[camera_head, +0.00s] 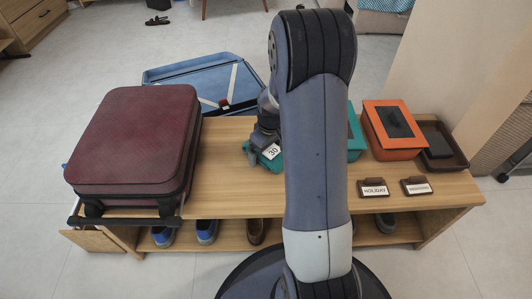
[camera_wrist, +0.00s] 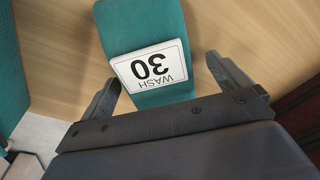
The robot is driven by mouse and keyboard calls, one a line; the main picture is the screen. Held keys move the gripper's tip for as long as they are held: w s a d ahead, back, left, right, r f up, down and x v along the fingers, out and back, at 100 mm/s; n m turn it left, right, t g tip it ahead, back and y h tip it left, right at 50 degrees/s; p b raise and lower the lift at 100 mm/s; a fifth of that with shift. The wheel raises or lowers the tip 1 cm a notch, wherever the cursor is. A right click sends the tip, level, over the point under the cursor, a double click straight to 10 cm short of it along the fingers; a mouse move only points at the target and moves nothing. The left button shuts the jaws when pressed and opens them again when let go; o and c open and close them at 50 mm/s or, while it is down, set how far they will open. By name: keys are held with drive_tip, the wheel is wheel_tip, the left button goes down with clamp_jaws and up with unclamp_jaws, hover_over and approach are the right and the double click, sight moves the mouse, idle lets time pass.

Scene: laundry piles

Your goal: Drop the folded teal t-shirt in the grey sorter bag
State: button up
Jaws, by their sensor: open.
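The folded teal t-shirt (camera_wrist: 143,30) lies on the wooden bench top, with a white label reading "WASH 30" (camera_wrist: 152,67) on it. In the head view part of the teal cloth (camera_head: 273,161) and the label (camera_head: 272,151) show beside my arm. My gripper (camera_wrist: 162,80) is open, with one finger on each side of the labelled end of the shirt. In the head view my gripper (camera_head: 264,140) is over the shirt, partly hidden by my arm. I cannot tell whether the fingers touch the cloth. I do not make out a grey sorter bag in either view.
A maroon suitcase (camera_head: 135,145) stands on the bench's left. A teal box (camera_head: 354,135), an orange box (camera_head: 393,128) and a dark tray (camera_head: 440,146) are on the right, with small signs (camera_head: 373,187) in front. Shoes (camera_head: 206,231) sit below. A blue open case (camera_head: 205,80) lies behind.

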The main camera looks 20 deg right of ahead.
drive_tip(key=c, duration=1.2)
